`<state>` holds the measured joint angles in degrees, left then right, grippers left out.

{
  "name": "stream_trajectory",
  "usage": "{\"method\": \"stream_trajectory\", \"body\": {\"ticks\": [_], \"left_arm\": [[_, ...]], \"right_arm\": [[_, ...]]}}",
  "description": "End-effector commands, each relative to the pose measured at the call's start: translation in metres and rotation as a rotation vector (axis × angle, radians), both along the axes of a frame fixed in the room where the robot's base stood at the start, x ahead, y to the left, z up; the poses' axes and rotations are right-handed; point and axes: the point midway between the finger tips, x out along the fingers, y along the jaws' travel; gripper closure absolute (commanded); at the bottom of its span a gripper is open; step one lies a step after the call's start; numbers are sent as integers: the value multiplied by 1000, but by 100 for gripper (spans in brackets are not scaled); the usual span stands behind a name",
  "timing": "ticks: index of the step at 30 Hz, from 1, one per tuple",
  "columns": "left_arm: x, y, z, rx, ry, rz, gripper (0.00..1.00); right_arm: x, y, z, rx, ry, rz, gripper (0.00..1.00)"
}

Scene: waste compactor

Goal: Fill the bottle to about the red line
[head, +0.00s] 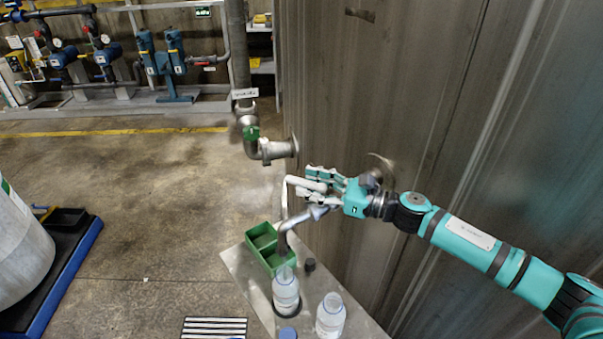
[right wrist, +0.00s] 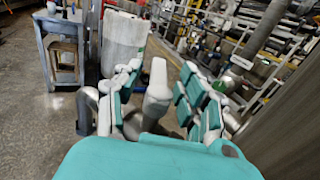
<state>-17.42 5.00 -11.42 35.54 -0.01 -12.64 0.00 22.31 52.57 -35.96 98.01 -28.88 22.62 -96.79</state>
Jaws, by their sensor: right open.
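A clear plastic bottle (head: 286,292) stands upright on the metal table (head: 240,268), under the curved grey spout (head: 284,232). I cannot make out the red line or the liquid level at this size. The tap's white lever handle (head: 297,181) points left above the spout and also shows in the right wrist view (right wrist: 158,82). My right gripper (head: 316,185) is open, with its fingers on both sides of the handle; I cannot tell whether they touch it. The right wrist view shows its spread fingers (right wrist: 160,92). My left gripper is not in view.
A second bottle (head: 330,317) stands right of the first, near a blue cap (head: 287,333). A green divided bin (head: 262,242) and a small black object (head: 309,265) are on the table. A metal wall (head: 400,90) rises behind. Open floor lies left.

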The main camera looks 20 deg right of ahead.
Motion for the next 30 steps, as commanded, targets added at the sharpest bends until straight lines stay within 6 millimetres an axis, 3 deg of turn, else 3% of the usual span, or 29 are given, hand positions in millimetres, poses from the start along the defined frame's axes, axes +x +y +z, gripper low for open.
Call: {"method": "stream_trajectory", "body": {"ticks": [1,5,16,25,30], "left_arm": [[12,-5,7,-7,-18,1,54],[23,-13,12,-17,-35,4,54],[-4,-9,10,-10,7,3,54],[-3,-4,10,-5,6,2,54],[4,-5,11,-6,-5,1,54]], "right_arm": [[6,6,3,3,0,-1,60],[13,15,1,1,0,-1,60],[16,19,-1,1,1,-2,60],[16,19,-1,1,1,-1,98],[16,19,-1,1,1,-2,100]]}}
